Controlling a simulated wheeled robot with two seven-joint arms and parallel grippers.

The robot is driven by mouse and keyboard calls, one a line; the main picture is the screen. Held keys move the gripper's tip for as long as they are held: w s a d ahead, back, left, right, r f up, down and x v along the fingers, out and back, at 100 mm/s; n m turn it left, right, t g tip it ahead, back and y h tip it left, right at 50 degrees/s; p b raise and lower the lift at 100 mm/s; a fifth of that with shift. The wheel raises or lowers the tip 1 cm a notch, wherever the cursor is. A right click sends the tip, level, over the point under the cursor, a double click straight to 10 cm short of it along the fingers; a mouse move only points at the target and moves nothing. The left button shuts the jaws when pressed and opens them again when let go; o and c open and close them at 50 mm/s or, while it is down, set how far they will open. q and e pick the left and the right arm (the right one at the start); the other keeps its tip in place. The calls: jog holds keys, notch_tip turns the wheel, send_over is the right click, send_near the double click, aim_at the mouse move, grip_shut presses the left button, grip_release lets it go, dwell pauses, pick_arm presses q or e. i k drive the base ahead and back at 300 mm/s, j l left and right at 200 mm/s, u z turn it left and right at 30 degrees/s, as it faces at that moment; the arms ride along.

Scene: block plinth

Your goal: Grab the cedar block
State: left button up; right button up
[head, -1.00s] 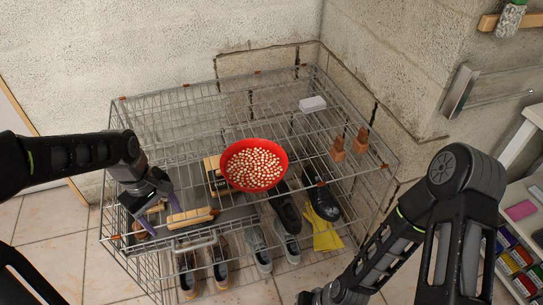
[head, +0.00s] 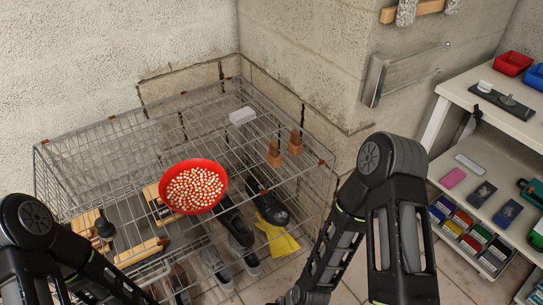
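No piece is marked as the cedar block. Light wooden pieces that could be it lie at the left of the wire rack (head: 140,97): one (head: 83,222) beside a dark knob, a longer bar (head: 141,252) at the front, and a wood-and-dark piece (head: 152,192) left of the red bowl (head: 166,197). I cannot tell which is cedar. My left arm comes in at the lower left, in front of the rack, and its gripper is out of view. My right arm stands at the lower right, its gripper also out of view.
The red bowl holds many pale beads. A white block (head: 242,116) and two reddish-brown objects (head: 274,156) (head: 295,142) are farther right on the rack. Shoes and a yellow cloth (head: 278,238) are lower down. A shelf unit (head: 490,100) with trays stands at the right.

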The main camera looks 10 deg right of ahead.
aim_at(274, 158)
jog(key=i+j, duration=0.15)
jog(key=j, duration=0.15)
jog(key=i+j, duration=0.2)
jog(key=z, duration=2.2)
